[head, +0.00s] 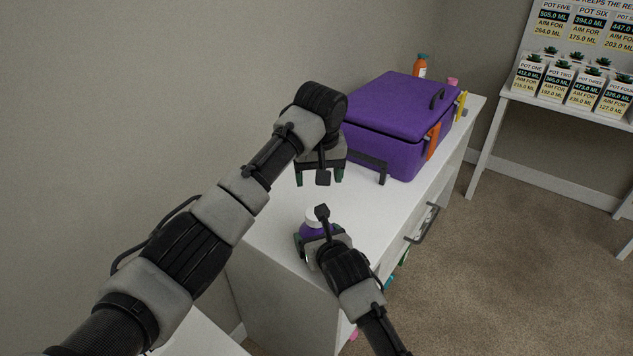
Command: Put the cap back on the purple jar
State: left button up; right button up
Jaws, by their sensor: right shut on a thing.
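The purple jar (309,231) stands near the front left end of the white cabinet top, with a white piece (312,215) at its top. I cannot tell whether that white piece is the cap or the jar's own neck. My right gripper (322,246) is shut on the jar from the near side and hides much of it. My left gripper (318,178) is above and behind the jar, pointing down, with its fingers apart. I see nothing between them, though a dark part of the gripper blocks some of the gap. No separate cap shows.
An orange bottle (420,66) is behind. A shelf with potted plants (553,75) stands at the right.

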aim_at(317, 233)
pick_arm(q)
jog(key=shift+s+a+f+g, duration=0.1)
jog(key=shift+s+g, duration=0.4)
jog(key=shift+s, duration=0.2)
jog(key=shift+s+a+f+g, duration=0.1)
jog(key=shift+s+g, duration=0.4)
jog(key=shift+s, duration=0.15)
jog(key=shift+f, duration=3.95)
jog(key=c, duration=0.9)
jog(key=shift+m, duration=1.5)
jog(key=shift+c, duration=0.2)
